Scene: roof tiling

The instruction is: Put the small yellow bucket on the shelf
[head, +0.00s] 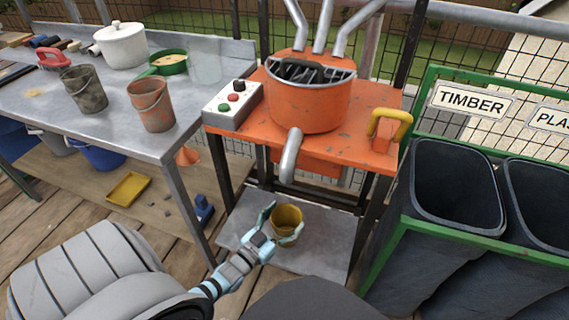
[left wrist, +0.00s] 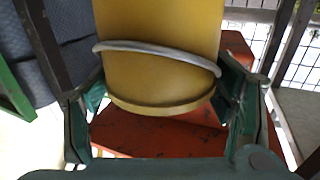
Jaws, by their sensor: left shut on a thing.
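The small yellow bucket (head: 286,216) is in front of the orange mixer stand, above or on its grey lower shelf (head: 325,256); I cannot tell whether it touches. Its open top faces up. My left gripper (head: 281,224) is shut on the bucket, one finger on each side. In the left wrist view, the bucket (left wrist: 160,60) with its grey wire handle sits between the fingers of the left gripper (left wrist: 160,100). A wooden lower shelf (head: 165,208) lies under the metal workbench at the left. My right gripper is not in view.
The orange mixer (head: 310,105) stands above, its spout (head: 291,155) hanging over the bucket area. The workbench (head: 115,125) holds a dark bucket (head: 84,90) and a rusty bucket (head: 151,105). A yellow tray (head: 128,188) lies on the wooden shelf. Dark bins (head: 450,235) in a green frame stand right.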

